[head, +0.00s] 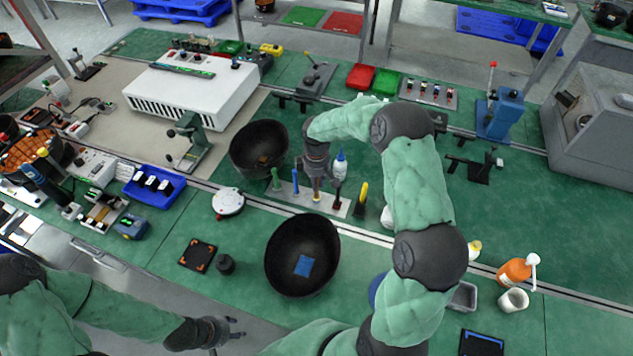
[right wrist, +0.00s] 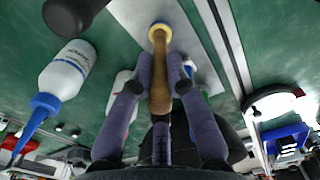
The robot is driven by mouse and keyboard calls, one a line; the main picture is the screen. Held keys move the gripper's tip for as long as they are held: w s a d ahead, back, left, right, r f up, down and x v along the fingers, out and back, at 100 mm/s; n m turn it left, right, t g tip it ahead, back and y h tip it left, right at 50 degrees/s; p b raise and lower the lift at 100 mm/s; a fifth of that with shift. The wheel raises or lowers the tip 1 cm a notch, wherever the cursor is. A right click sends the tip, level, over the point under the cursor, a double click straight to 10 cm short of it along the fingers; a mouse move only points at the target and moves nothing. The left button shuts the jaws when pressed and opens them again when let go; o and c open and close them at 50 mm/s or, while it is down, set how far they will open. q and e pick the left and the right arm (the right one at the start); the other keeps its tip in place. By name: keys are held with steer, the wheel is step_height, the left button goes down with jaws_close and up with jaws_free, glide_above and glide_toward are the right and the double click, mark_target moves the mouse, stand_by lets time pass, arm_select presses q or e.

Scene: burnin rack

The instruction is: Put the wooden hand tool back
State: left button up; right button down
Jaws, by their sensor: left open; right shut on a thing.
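The wooden hand tool (right wrist: 160,75) has a brown handle with a yellow end. In the right wrist view it lies between the fingers of my right gripper (right wrist: 160,85), which is shut on it. In the head view the wooden tool (head: 317,184) points down below my right gripper (head: 316,172), over a grey tool strip (head: 300,201). The strip also shows in the right wrist view (right wrist: 205,30). I cannot tell whether the tool touches the strip. My left gripper (head: 230,333) is open and empty at the bottom, over the front edge.
A green-handled tool (head: 276,180), a blue tool (head: 295,179) and a yellow-black tool (head: 361,199) stand near the strip. A blue-tipped white bottle (right wrist: 65,75) is close to my right gripper. Two black bowls (head: 258,148) (head: 302,240) flank the area.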

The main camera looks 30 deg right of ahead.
steer(key=shift+f, duration=0.15)
steer(key=c, duration=1.2)
jaws_free()
steer(key=shift+r, duration=0.55)
step_height(320, 180, up, 11)
steer(key=shift+r+p, duration=0.2)
steer(key=shift+p, duration=0.55)
